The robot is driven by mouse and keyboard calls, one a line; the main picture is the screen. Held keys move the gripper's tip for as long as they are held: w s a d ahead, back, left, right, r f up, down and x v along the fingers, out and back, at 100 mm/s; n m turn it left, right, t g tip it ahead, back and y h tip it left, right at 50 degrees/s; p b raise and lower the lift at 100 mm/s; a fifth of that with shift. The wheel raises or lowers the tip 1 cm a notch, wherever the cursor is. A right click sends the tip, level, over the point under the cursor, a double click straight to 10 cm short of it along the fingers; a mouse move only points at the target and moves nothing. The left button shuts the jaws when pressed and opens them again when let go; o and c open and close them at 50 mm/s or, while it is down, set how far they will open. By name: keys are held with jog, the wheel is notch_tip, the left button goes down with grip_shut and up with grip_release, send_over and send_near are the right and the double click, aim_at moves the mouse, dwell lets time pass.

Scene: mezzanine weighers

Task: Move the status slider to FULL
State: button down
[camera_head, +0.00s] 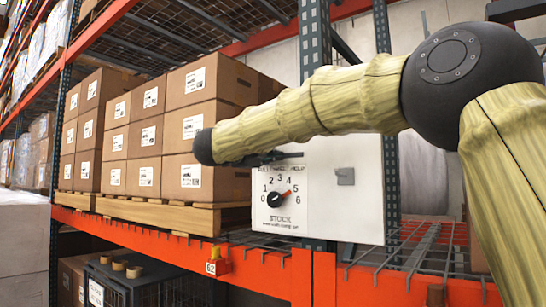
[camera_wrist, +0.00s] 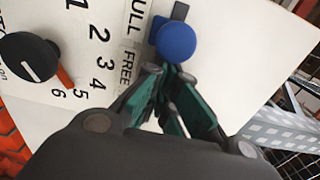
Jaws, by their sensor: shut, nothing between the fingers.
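The status slider's round blue knob (camera_wrist: 177,40) shows in the wrist view, beside the FULL label (camera_wrist: 137,18) and the FREE label (camera_wrist: 127,65). It appears level with the space between the two words. It sits on a white panel (camera_wrist: 225,75), which is the white box (camera_head: 335,210) in the head view. My gripper (camera_wrist: 168,72) is shut and empty, its fingertips just below the knob in the wrist view; I cannot tell whether they touch it. In the head view my gripper (camera_head: 270,158) is at the box's upper edge and hides the slider.
A black dial (camera_wrist: 28,58) with numbers, marked STOCK, is on the same panel, also in the head view (camera_head: 274,199). A grey latch (camera_head: 345,176) is to its right. Stacked cartons (camera_head: 200,125) stand on a pallet to the left. An orange beam (camera_head: 180,252) runs below.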

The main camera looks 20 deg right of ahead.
dwell(0.3)
jog(key=shift+s+d+b, duration=0.35)
jog(key=shift+s+b, duration=0.2)
jog(key=shift+b, duration=0.05)
jog(key=shift+s, duration=0.1)
jog(key=b+v, duration=0.3)
jog(key=v, duration=0.7)
dwell(0.7)
dwell(0.4)
